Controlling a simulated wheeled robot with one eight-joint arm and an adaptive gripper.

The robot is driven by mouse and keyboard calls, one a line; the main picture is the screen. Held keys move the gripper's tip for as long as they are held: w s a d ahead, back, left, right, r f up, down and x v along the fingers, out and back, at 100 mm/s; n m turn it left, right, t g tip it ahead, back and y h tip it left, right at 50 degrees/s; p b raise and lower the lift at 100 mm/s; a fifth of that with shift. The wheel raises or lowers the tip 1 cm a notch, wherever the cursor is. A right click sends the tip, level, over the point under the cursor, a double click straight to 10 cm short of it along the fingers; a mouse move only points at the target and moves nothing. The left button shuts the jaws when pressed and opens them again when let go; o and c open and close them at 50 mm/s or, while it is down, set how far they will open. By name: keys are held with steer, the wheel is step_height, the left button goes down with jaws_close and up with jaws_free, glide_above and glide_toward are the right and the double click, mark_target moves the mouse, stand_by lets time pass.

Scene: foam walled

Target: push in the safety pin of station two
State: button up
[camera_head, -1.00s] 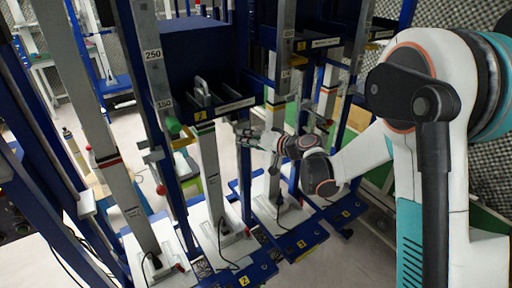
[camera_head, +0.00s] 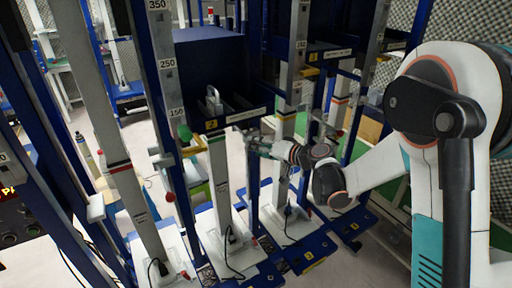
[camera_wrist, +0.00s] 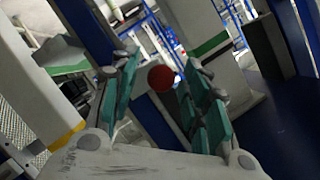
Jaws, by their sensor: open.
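A red ball knob (camera_wrist: 162,78), which looks like the safety pin's head, shows in the wrist view between the two teal-padded fingers of my gripper (camera_wrist: 163,100). The fingers stand apart, with gaps beside the knob; I cannot tell how far ahead of them it is. In the head view my gripper (camera_head: 250,142) is small, beside the grey post (camera_head: 220,180) under the yellow label 2 (camera_head: 211,124). I cannot make out this knob or the pin's shaft there.
Several blue frames and grey posts stand close together. A dark blue block (camera_head: 208,65) sits above label 2. A green knob (camera_head: 185,133) and another red knob (camera_head: 170,196) lie to the left.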

steer(key=v, duration=1)
steer(key=shift+s+d+r, duration=0.15)
steer(key=shift+s+d, duration=0.05)
steer(key=shift+d, duration=0.05)
steer(key=shift+s, duration=0.1)
steer(key=s+d+h, duration=0.3)
steer(key=s+d, duration=0.2)
steer(key=s, duration=0.5)
steer(key=s+d+r+g+h, duration=0.1)
steer(key=s+d+h, duration=0.3)
steer(key=s, duration=0.6)
steer(key=s+d+r+g+h, duration=0.1)
steer(key=s+d+h, duration=0.3)
steer(key=s, duration=0.7)
steer(key=d, duration=0.2)
steer(key=shift+d+r+m, duration=0.2)
steer(key=shift+d+m, duration=0.1)
steer(key=shift+d, duration=0.05)
